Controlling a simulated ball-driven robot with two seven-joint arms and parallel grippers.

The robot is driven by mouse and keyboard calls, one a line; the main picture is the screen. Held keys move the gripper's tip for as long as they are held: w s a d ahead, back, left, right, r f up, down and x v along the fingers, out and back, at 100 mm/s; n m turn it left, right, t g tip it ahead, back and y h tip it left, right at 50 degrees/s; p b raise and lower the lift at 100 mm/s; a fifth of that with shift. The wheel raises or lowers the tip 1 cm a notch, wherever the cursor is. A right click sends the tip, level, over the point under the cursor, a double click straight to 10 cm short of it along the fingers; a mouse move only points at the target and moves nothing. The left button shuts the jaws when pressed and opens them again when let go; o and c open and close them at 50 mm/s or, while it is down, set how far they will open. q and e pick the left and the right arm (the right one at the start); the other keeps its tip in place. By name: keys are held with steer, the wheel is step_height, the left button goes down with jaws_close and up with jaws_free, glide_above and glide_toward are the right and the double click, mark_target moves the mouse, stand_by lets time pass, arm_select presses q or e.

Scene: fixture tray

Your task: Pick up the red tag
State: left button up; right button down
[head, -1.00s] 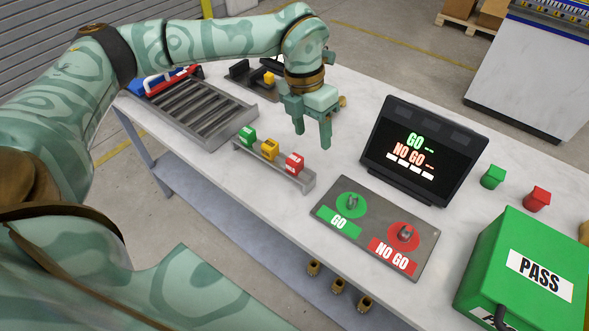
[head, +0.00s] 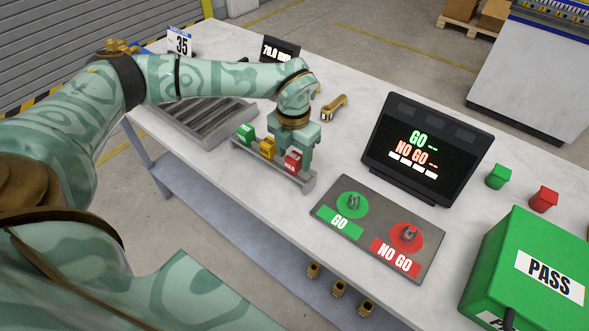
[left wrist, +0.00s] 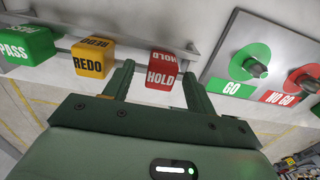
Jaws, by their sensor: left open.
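The red tag (head: 292,161), marked HOLD, sits at the right end of the small grey rack (head: 307,183). It also shows in the left wrist view (left wrist: 161,76). My left gripper (head: 300,160) is at the red tag, behind it in the head view. In the left wrist view its open fingers (left wrist: 158,80) lie one on each side of the tag, with gaps, and are not closed on it. The yellow REDO tag (head: 267,147) and the green PASS tag (head: 246,133) stand to the left on the same rack. My right gripper is not in view.
A grey plate (head: 380,229) with GO and NO GO fittings lies to the right of the rack. A dark screen (head: 425,150) stands behind it. A green PASS box (head: 530,265) is at the far right. A slotted grey tray (head: 205,120) is at the left.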

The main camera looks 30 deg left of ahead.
arm_select(q)
step_height(320, 180, down, 3)
steer(key=c, duration=1.1)
steer(key=shift+o, duration=0.2)
steer(key=shift+r, duration=0.1)
